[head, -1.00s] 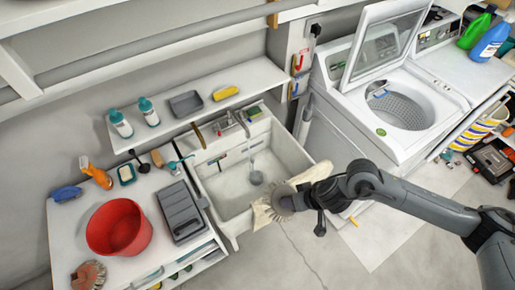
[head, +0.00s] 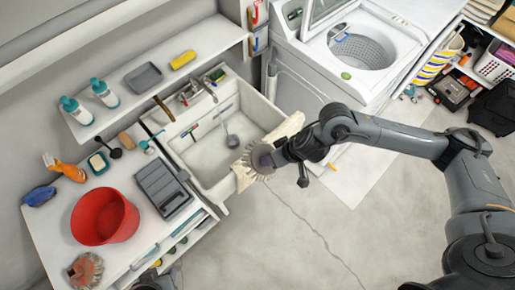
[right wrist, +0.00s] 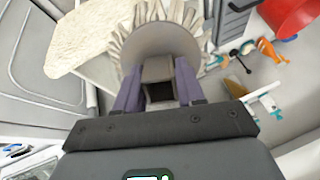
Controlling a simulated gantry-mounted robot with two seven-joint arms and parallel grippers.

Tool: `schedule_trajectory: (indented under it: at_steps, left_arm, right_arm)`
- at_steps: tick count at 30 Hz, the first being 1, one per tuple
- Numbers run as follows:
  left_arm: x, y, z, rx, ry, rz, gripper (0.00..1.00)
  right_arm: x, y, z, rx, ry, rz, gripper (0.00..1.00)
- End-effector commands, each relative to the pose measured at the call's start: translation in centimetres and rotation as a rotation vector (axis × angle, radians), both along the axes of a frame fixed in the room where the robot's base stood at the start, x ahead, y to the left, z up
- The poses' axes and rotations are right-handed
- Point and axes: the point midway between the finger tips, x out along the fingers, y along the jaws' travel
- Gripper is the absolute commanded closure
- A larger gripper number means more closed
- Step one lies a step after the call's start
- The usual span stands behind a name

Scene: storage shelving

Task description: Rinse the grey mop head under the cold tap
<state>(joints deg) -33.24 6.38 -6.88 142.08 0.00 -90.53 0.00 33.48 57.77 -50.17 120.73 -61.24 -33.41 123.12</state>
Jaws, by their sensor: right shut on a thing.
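The grey mop head (head: 262,157) is a round disc with a pale fringe, at the front right rim of the white sink (head: 216,192). My right gripper (head: 280,156) is shut on it. In the right wrist view, the jaws of my right gripper (right wrist: 160,88) close on the square socket of the mop head (right wrist: 160,40). The tap (head: 190,93) is at the back of the sink, apart from the mop head. A thin line shows below it; I cannot tell whether it is water. My left gripper is not in view.
A cream cloth (head: 283,132) hangs over the sink's right rim beside my gripper. A grey round-ended item (head: 232,141) lies in the sink. A red bucket (head: 104,215), dark tray (head: 162,190) and reddish-brown mop head (head: 85,270) occupy the left counter. An open washer (head: 385,82) stands right.

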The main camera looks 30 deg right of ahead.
Motion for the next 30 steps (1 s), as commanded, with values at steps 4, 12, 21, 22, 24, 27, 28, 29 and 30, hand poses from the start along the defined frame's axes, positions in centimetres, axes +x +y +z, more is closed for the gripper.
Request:
schedule_trajectory:
  at_steps: [4,12,21,22,24,27,28,29,30]
  left_arm:
    - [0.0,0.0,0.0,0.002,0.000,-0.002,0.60]
    - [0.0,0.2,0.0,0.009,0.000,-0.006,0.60]
    - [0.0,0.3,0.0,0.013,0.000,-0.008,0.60]
    - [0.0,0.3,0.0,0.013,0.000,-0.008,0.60]
    - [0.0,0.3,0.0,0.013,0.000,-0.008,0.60]
    - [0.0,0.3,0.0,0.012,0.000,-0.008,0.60]
    - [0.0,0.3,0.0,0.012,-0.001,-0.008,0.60]
    - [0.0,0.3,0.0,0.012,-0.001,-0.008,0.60]
    - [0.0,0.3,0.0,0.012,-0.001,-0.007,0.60]
  right_arm:
    - [0.0,0.0,0.1,0.001,-0.002,0.000,1.00]
    - [1.5,0.1,0.5,0.002,-0.005,0.000,1.00]
    - [3.3,-0.1,1.1,0.001,-0.001,0.008,1.00]
    - [3.2,-0.1,1.1,0.000,-0.002,0.014,1.00]
    - [3.2,-0.1,1.1,0.001,-0.001,0.037,1.00]
    - [3.1,0.1,1.1,0.001,-0.001,0.095,1.00]
    - [3.2,0.0,1.0,0.000,-0.001,0.114,1.00]
    - [3.2,0.0,0.9,0.000,-0.001,0.133,1.00]
    - [3.5,-0.2,0.8,0.001,-0.001,0.162,1.00]
